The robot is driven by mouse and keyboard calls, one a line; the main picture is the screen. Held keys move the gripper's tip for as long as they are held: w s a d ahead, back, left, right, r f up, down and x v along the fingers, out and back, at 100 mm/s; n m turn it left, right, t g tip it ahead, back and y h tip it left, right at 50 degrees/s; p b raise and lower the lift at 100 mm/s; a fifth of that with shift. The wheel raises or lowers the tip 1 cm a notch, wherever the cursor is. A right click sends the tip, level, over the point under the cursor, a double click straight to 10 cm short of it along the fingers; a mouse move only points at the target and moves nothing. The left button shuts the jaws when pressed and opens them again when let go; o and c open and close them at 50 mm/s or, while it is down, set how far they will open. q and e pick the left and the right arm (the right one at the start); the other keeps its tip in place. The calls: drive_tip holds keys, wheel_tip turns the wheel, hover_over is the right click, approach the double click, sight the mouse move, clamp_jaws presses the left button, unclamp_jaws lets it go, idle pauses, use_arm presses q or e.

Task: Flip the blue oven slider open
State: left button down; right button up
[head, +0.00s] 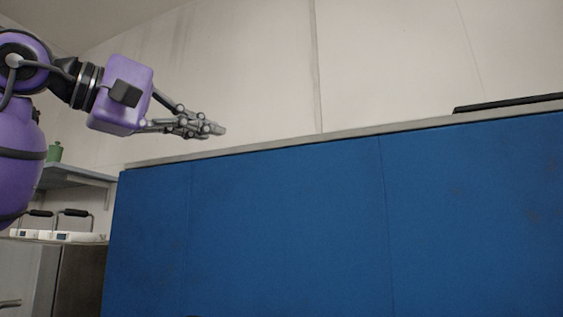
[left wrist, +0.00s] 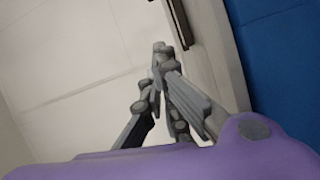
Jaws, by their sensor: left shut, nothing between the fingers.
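A large blue panelled front (head: 290,215) fills the lower right of the head view, with vertical seams and a pale grey top edge. I cannot tell which part of it is the slider. The blue surface also shows at the right of the left wrist view (left wrist: 280,70). My left gripper (head: 220,130) is shut and empty, just above the left part of the top edge in the head view, pointing right. Its closed fingers also show in the left wrist view (left wrist: 161,50). I see no contact with the blue front. My right gripper is out of view.
A thin black bar (head: 510,103) lies along the top edge at the far right. At the left are a shelf (head: 75,174) with a small green container (head: 54,151) and a grey cabinet (head: 55,275) with white devices on it. The space above the top edge looks clear.

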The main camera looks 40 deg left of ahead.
use_arm(q)
drive_tip(key=shift+s+r, duration=0.15)
drive_tip(key=shift+s, duration=0.15)
drive_tip(key=shift+w, duration=0.1)
drive_tip(key=w+p, duration=0.1)
drive_tip(key=w, duration=0.2)
drive_tip(key=w+d, duration=0.1)
drive_tip(key=w, duration=0.2)
drive_tip(key=w+p, duration=0.1)
drive_tip(key=w, duration=0.3)
drive_tip(key=shift+w+d+p, duration=0.1)
drive_tip(key=shift+d+p, duration=0.25)
drive_tip(key=d, duration=0.2)
drive_tip(key=shift+d+f, duration=0.35)
drive_tip(key=shift+f, duration=0.05)
drive_tip(key=shift+d+f, duration=0.1)
drive_tip(key=shift+d, duration=0.55)
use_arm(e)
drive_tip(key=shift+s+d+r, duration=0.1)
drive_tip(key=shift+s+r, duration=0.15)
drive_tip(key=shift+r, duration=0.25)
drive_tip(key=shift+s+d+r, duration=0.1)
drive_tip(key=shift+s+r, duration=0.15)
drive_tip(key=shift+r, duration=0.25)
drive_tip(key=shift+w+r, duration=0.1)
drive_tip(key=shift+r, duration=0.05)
use_arm(q)
drive_tip(key=shift+d, duration=0.1)
